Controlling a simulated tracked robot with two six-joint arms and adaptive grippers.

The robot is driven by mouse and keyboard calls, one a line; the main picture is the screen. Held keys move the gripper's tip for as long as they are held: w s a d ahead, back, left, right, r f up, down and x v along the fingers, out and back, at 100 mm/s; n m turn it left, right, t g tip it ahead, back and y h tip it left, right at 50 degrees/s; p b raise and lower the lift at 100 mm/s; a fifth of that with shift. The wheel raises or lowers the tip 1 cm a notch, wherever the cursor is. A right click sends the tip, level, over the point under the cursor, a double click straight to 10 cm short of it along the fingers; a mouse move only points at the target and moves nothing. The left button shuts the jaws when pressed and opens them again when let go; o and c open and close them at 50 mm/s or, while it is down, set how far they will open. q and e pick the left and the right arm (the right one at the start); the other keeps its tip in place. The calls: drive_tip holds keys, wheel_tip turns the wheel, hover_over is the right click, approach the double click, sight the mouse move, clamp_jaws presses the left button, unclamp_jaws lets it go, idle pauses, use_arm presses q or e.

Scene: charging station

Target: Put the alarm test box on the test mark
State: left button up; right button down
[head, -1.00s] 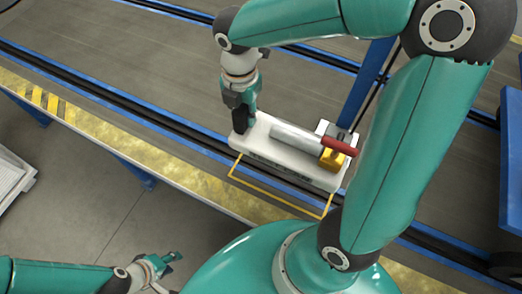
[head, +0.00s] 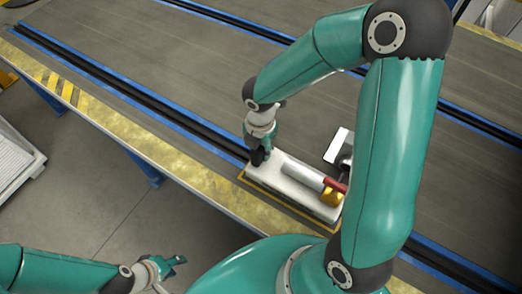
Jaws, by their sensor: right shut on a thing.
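The alarm test box (head: 293,187) is a long white box with a grey cylinder, a red part and a yellow block on top. My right gripper (head: 259,158) is shut on its left end. The box is over the yellow outline of the test mark (head: 258,193), roughly in line with it. The outline's near edge and left corner show, while its far side is hidden by the box. I cannot tell whether the box touches the surface. My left gripper (head: 176,261) is low at the left, away from the box, and its opening is unclear.
A white and dark fixture (head: 339,145) stands just behind the box's right end. A conveyor with a grey belt (head: 185,75) and blue-black rails runs behind. A yellow worn edge strip (head: 150,150) borders the floor. A pale slatted tray (head: 15,172) is at far left.

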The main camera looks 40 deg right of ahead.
drive_tip(key=shift+f, duration=0.25)
drive_tip(key=c, duration=0.9)
unclamp_jaws()
drive_tip(key=shift+r, duration=0.15)
wheel_tip(320, 180, up, 11)
drive_tip(key=p, duration=0.3)
drive_tip(key=shift+p, duration=0.35)
drive_tip(key=shift+r, duration=0.5)
